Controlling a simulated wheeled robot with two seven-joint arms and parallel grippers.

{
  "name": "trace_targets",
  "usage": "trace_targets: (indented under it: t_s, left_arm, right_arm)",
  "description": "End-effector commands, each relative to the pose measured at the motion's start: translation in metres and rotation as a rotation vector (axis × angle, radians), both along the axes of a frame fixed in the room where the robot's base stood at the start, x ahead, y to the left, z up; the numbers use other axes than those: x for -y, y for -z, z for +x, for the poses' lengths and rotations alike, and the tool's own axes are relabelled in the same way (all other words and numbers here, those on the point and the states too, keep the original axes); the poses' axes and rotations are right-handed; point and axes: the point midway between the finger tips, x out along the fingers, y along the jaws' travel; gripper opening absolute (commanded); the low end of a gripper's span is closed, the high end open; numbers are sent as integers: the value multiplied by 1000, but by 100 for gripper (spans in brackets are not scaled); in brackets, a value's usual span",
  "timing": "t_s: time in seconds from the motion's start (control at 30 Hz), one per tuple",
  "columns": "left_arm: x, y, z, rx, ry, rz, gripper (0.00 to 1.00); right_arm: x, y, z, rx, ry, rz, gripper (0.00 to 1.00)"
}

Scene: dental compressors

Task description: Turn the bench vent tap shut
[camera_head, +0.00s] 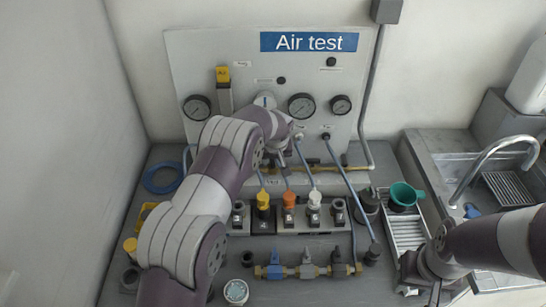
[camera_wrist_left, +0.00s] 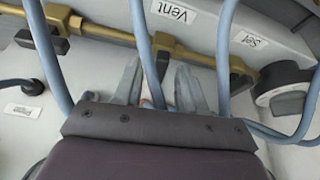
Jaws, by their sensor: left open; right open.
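The brass bench pipe (camera_wrist_left: 105,30) runs across the left wrist view, with a "Vent" label (camera_wrist_left: 173,12) beside it. A brass fitting, apparently the vent tap (camera_wrist_left: 168,44), sits on the pipe near that label; its handle is partly hidden by a blue hose and my fingers. My left gripper (camera_wrist_left: 158,88) is open, its fingers either side of the hose, just short of the fitting. In the head view my left gripper (camera_head: 284,163) is at the panel's foot, largely hidden by its arm. My right gripper (camera_head: 432,288) is low at the right, by the sink.
Blue hoses (camera_head: 350,188) hang from the panel (camera_head: 245,85) in front of the pipe. A block with yellow, orange and white taps (camera_head: 289,217) stands before it. A lower brass manifold (camera_head: 306,270) has blue and dark handles. A green cup (camera_head: 405,194) and sink (camera_head: 455,160) are right.

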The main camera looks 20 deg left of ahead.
Motion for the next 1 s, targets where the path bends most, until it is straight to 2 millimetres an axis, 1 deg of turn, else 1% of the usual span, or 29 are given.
trace_targets:
  t_s: [0.17,0.2,0.27,0.3,0.47,0.63,0.9,0.93,0.97,1.0]
  left_arm:
    - [0,0,0,0,0,0,40]
    - [0,0,0,0,0,0,27]
    - [0,0,0,0,0,0,8]
    - [0,0,0,0,0,0,0]
    - [0,-1,0,-1,11,0,0]
    - [-1,-2,-1,-1,115,-2,0]
    - [-1,0,-1,0,135,0,0]
    - [-1,0,-1,0,135,0,18]
    - [-1,0,-1,0,135,0,28]
    - [-1,0,-1,0,134,0,40]
  right_arm:
    - [0,0,0,0,0,0,43]
    - [0,0,0,0,0,0,43]
    - [0,0,0,0,0,0,43]
    - [0,0,0,0,0,0,43]
    - [0,-1,0,0,0,0,43]
    - [0,-7,0,0,0,0,43]
    - [0,-6,0,0,0,0,43]
    - [0,-6,0,0,0,0,43]
    - [0,-6,0,0,0,0,43]
    - [0,-6,0,0,0,0,43]
